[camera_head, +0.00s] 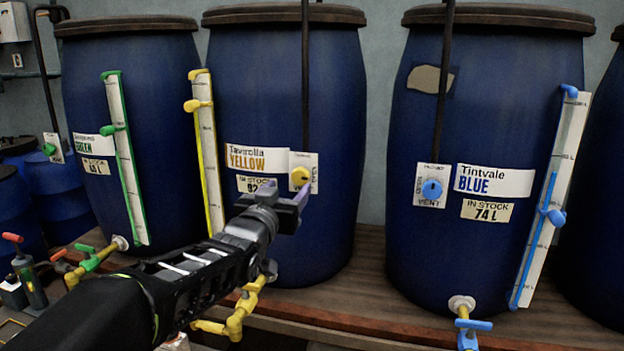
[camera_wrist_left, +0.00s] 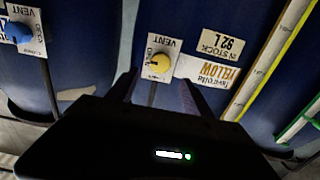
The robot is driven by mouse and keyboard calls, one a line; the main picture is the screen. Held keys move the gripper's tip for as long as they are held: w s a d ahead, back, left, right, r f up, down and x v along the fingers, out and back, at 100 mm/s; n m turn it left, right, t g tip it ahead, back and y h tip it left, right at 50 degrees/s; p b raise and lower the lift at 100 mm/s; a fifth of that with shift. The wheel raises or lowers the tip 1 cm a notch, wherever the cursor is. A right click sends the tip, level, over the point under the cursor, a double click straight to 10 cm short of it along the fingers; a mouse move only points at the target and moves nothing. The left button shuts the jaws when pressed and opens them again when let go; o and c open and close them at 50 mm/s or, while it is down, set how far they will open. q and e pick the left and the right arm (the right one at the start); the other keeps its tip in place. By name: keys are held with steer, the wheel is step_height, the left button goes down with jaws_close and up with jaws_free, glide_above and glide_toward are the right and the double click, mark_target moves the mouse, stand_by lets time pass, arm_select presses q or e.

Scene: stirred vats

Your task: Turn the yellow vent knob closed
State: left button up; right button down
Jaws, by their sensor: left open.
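The yellow vent knob (camera_head: 300,176) sits on a white vent plate (camera_head: 311,160) on the front of the middle blue vat, right of the YELLOW label. It also shows in the left wrist view (camera_wrist_left: 159,63), upside down, with a dark pointer mark on its face. My left gripper (camera_head: 290,198) is in front of the vat, just below the knob in the head view. Its two fingers are apart and empty in the left wrist view (camera_wrist_left: 160,88), with the knob beyond and between their tips. No contact shows. My right gripper is not in view.
The middle vat (camera_head: 270,90) stands on a wooden shelf (camera_head: 365,290). A blue vat (camera_head: 480,100) with a blue vent knob (camera_head: 432,189) is to the right, and a green-marked vat (camera_head: 150,90) is to the left. A dark vertical pipe runs down to the yellow vent plate.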

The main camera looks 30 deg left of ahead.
mark_target(299, 176)
arm_select(q)
steer(key=shift+p+x, duration=0.4)
steer(key=shift+x, duration=3.5)
steer(key=shift+c, duration=0.2)
jaws_close()
